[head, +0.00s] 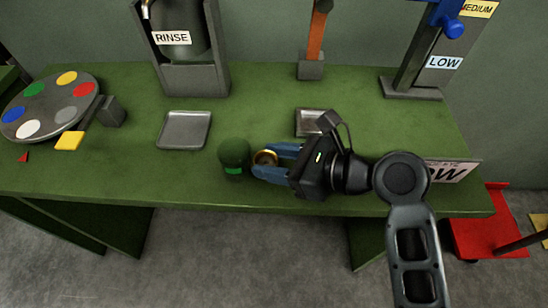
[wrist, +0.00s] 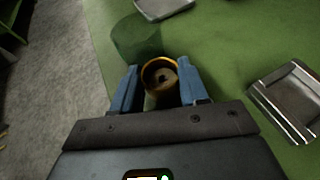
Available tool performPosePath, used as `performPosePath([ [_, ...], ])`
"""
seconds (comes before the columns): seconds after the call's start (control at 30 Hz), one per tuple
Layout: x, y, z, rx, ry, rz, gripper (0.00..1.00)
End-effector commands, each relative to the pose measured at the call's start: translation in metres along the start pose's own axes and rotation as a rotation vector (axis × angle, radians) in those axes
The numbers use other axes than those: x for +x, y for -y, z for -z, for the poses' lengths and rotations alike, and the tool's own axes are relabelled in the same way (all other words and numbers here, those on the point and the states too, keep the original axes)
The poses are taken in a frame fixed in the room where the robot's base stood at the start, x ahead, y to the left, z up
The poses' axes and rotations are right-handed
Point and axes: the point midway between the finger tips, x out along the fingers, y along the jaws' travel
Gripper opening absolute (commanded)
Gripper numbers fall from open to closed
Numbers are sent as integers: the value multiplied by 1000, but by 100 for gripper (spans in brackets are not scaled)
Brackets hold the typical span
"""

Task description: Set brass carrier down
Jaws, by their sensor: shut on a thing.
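The brass carrier (head: 265,157) is a small round brass-rimmed piece with a dark centre. My gripper (head: 272,160) is shut on it with its blue fingers, near the front part of the green bench. In the wrist view the brass carrier (wrist: 160,78) sits between the two fingertips of my gripper (wrist: 161,88). A dark green cylinder (head: 234,155) stands just left of the carrier; it also shows beyond the carrier in the wrist view (wrist: 135,42). I cannot tell whether the carrier touches the bench or the cylinder.
A grey square tray (head: 184,130) lies left of centre on the bench (head: 260,100). A second metal tray (head: 310,122) lies behind my gripper. A RINSE stand (head: 190,75), a post with an orange strip (head: 313,65) and a LOW stand (head: 415,85) line the back. A colour disc (head: 50,105) is left.

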Motion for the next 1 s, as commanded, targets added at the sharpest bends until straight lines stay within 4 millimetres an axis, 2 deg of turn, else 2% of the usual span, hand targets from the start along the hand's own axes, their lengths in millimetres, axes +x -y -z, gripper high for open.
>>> performPosePath([
  [0.13, 1, 0, 2, 1, 0, 0, 8],
  [0.17, 1, 0, 2, 1, -1, 0, 44],
  [0.4, 1, 0, 2, 0, 0, 0, 67],
  [0.73, -1, 0, -1, -1, 1, 1, 69],
  [0.87, -16, 1, 0, 1, 0, 2, 69],
  [1.0, -44, 1, -1, 1, 0, 5, 69],
])
